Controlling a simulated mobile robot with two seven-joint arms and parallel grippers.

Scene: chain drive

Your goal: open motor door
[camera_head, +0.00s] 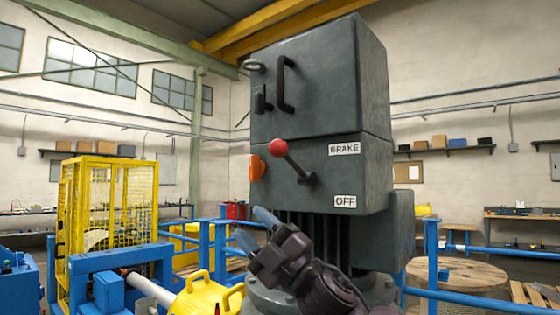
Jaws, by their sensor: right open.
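The dark grey motor housing (362,90) stands tall in the middle of the head view. Its upper front face bears the motor door (315,100), which looks closed, with a black vertical handle (284,84) and a black latch-like part (262,99) to the left of it. Below is a brake lever (300,168) with a red ball knob, beside labels reading BRAKE and OFF. My right gripper (253,226) is open and empty, below the housing's lower left corner and apart from the handle. My left gripper is not in view.
Blue railings (480,294) run around the motor. A yellow mesh cage (140,205) stands at left, and a yellow part with handles (205,296) is low beside my right arm. A wooden cable drum (460,273) is at right. The space before the door looks clear.

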